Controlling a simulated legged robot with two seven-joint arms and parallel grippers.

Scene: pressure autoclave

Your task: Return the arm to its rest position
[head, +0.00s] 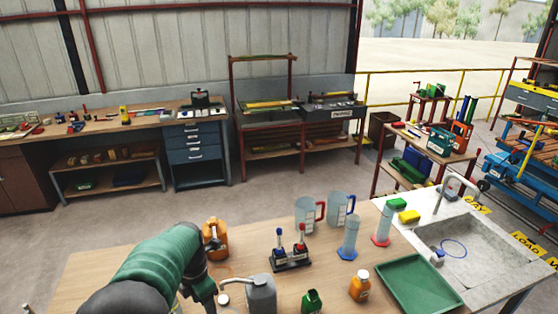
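One arm of mine with a green sleeve, the left, comes in from the lower left and reaches over the wooden table (100,262). Its dark wrist bends down towards the tabletop, and my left gripper (203,298) is low, close to the left side of a grey jug (262,294). The fingers are too small and partly hidden, so I cannot tell whether they are open or shut. An orange jug (216,238) stands just behind the wrist. My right arm and gripper are not in view.
Near the arm stand a rack with red and blue tops (291,262), a green bottle (312,302) and an orange bottle (360,286). Clear jugs (308,214), cylinders (348,240), a green tray (420,283) and a sink (462,245) are further right. The table's left is clear.

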